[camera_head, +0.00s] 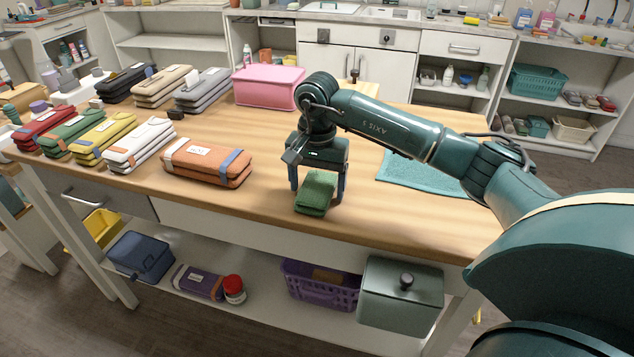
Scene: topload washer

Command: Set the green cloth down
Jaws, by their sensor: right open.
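The green cloth (316,193) is a small folded bundle lying on the wooden table top near its front edge. My right gripper (318,190) points down over it, with one finger on each side of the cloth. The fingers are open, and a small gap seems to show beside the cloth. The palm hides the cloth's far end. My left gripper is not in the view.
An orange folded bundle (208,164) lies left of the cloth, with several other coloured bundles beyond. A pink box (268,86) stands behind. A teal mat (420,172) lies to the right, partly under my arm. The front middle of the wooden table (375,215) is bare.

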